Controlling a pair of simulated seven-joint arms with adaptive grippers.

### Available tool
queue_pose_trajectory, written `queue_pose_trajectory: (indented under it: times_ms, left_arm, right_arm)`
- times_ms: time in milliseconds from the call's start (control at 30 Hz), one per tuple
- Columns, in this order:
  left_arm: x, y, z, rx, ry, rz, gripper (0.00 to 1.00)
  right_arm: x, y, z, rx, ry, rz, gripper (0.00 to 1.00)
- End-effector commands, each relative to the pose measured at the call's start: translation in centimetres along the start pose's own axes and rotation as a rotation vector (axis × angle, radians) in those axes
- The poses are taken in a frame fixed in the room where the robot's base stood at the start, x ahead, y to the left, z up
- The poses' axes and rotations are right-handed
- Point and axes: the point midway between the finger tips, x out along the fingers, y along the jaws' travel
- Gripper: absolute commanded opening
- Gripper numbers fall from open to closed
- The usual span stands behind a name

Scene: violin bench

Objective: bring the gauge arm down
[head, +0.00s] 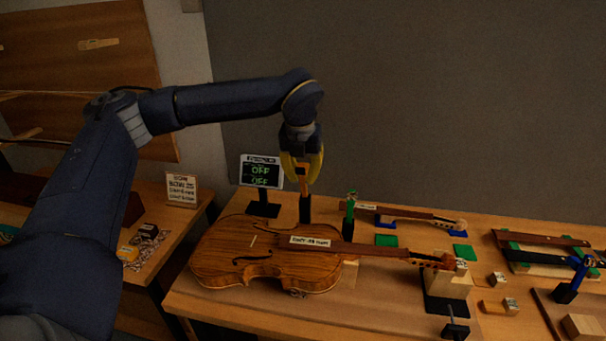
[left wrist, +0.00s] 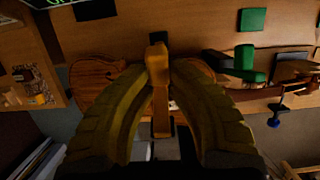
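The gauge arm (head: 304,182) is an orange bar at the top of a black post (head: 305,209), behind the violin's body. It stands upright in the head view. My left gripper (head: 302,170), with yellow fingers, comes down over it from above. In the left wrist view the orange bar (left wrist: 158,88) lies between the two yellow fingers, whose tips (left wrist: 159,68) press close on both sides. The violin (head: 265,254) lies flat on the bench with its neck to the right. My right gripper is in neither view.
A display (head: 261,171) reading OFF twice stands left of the post. A green clamp-like stand (head: 349,215) is close on the right. A block (head: 446,281) stands under the violin's scroll. Other necks and a blue stand (head: 573,280) lie at the right.

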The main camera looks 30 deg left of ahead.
Motion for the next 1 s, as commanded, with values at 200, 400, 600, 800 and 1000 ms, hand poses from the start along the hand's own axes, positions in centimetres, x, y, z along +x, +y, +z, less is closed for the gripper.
queue_pose_trajectory:
  times_ms: [200, 400, 600, 800, 1000]
  left_arm:
    - [0.1, 0.0, -0.1, 0.001, 0.004, 0.002, 0.41]
    - [0.1, 0.0, -0.1, 0.0, 0.002, 0.001, 0.42]
    - [-0.9, 0.0, 0.1, 0.0, -0.001, -0.001, 0.42]
    - [-3.9, -0.1, 0.1, 0.0, -0.001, -0.001, 0.42]
    - [-7.4, -0.1, 0.1, 0.0, -0.001, 0.0, 0.42]
  right_arm:
    - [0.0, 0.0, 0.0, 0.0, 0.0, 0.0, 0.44]
    - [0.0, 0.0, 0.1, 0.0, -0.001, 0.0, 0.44]
    - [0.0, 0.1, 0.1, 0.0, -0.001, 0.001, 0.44]
    - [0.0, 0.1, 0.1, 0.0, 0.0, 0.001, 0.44]
    - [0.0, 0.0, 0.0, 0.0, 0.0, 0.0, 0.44]
